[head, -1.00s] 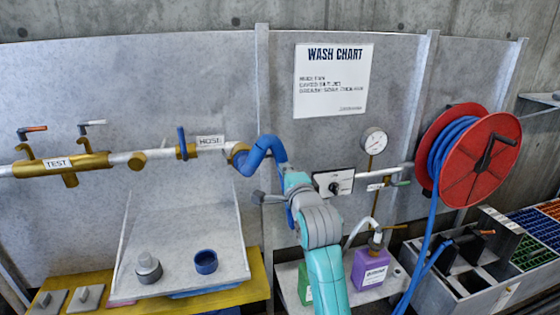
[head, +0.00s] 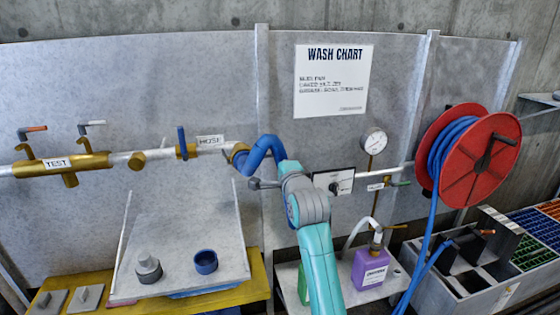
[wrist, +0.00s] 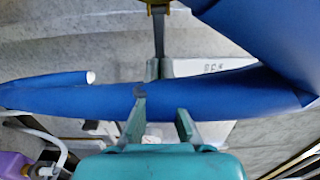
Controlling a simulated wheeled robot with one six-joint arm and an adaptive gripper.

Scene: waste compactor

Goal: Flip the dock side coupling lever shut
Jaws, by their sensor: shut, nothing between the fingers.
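In the wrist view a narrow grey metal lever (wrist: 158,35) hangs from a brass coupling (wrist: 165,6) at the top edge. The tips of my gripper (wrist: 159,70) are together at the lower end of this lever; I cannot tell whether they touch it. A blue hose (wrist: 215,92) crosses in front of my fingers and hides their middle part. In the head view the brass coupling (head: 239,154) is at the pipe's right end, with the blue hose (head: 262,150) leaving it. My arm is just below right; I cannot make out the lever or my fingertips there.
A blue valve handle (head: 181,142) is on the pipe by the HOSE label (head: 210,141). A sloped grey tray (head: 180,235) lies below left. A purple jug (head: 370,268) stands right of my arm, and a red hose reel (head: 480,158) is farther right.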

